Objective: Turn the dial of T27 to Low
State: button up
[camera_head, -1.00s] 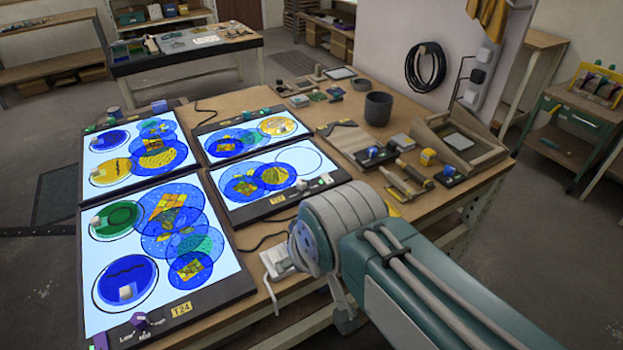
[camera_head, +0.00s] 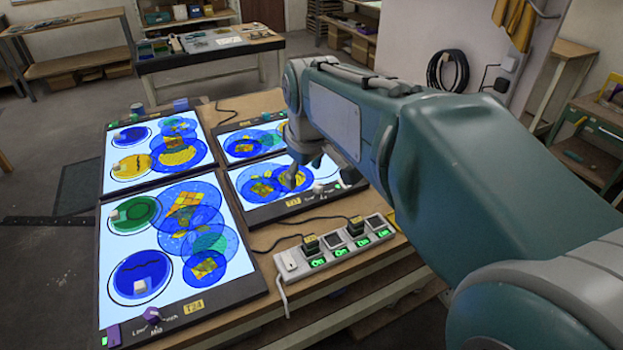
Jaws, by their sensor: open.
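The T27 light panel (camera_head: 262,212) lies on the workbench, right of the larger T24 panel, with blue and patterned discs on its lit face. Its yellow T27 label (camera_head: 293,202) is on the front edge. A small whitish dial (camera_head: 318,187) sits right of the label; the lettering beside it is too small to read fully, and I cannot tell its setting. My gripper (camera_head: 303,172) points down over the right part of T27, just left of and above the dial. It is open and holds nothing that I can see. My arm hides the panel's right end.
The T24 panel (camera_head: 240,288) has a purple dial (camera_head: 152,315) at its front edge. A power strip (camera_head: 335,248) with green "On" marks and plugs lies in front of T27. More lit panels (camera_head: 112,182) lie behind. My arm covers the bench's right side.

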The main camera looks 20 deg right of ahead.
jog(key=w+d+f+n+g, duration=0.1)
jog(key=w+d+f+n, duration=0.1)
jog(key=w, duration=0.3)
jog(key=w+d+f+n+g, duration=0.1)
jog(key=w+d+f, duration=0.15)
jog(key=w, duration=0.25)
jog(key=n+g, duration=0.1)
jog(key=n, duration=0.2)
send_over(318, 185)
notch_tip(318, 185, down, 8)
jog(key=r, duration=0.1)
notch_tip(318, 185, down, 12)
jog(key=shift+r, duration=0.25)
grip_shut()
